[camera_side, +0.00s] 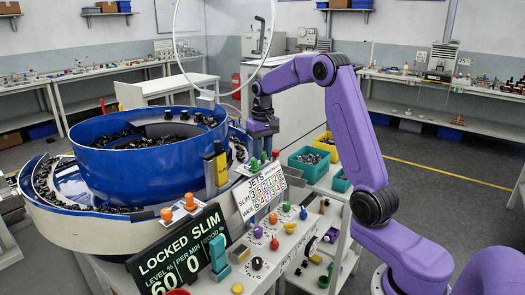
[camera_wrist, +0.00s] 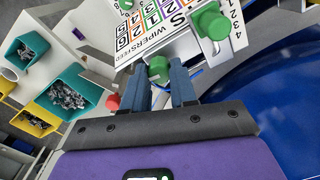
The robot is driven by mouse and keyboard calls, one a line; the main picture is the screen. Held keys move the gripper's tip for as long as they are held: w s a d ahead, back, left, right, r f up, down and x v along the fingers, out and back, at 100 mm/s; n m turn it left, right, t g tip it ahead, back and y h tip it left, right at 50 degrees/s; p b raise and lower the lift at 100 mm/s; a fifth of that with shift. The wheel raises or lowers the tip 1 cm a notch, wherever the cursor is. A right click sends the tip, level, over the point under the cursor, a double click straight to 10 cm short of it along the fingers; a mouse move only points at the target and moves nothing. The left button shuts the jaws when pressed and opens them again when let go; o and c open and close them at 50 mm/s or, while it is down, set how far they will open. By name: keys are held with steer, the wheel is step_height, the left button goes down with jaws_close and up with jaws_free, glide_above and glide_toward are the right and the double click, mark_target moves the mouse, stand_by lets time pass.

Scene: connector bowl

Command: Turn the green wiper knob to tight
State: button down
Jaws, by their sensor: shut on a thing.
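A green knob (camera_wrist: 157,68) sits between the tips of my gripper (camera_wrist: 160,84) in the wrist view, and the gripper is shut on it. A larger green knob (camera_wrist: 210,22) on a metal bracket is farther up, clear of the fingers. In the side view my gripper (camera_side: 263,147) points down beside the blue bowl, over the small green knobs behind the JETS card (camera_side: 259,190). The fingertips are too small there to show the grip.
The blue bowl (camera_side: 150,172) of black parts stands left of my gripper. A black display (camera_side: 180,255) reads "LOCKED SLIM", with 60 and 0. A panel (camera_side: 290,238) with coloured knobs is in front. Teal (camera_side: 308,168) and yellow bins are to the right.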

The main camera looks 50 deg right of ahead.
mark_target(263, 153)
steer(key=shift+r+m, duration=0.1)
steer(key=shift+m, duration=2.2)
steer(key=c, duration=0.9)
jaws_free()
steer(key=shift+r, duration=0.1)
step_height(263, 153, up, 17)
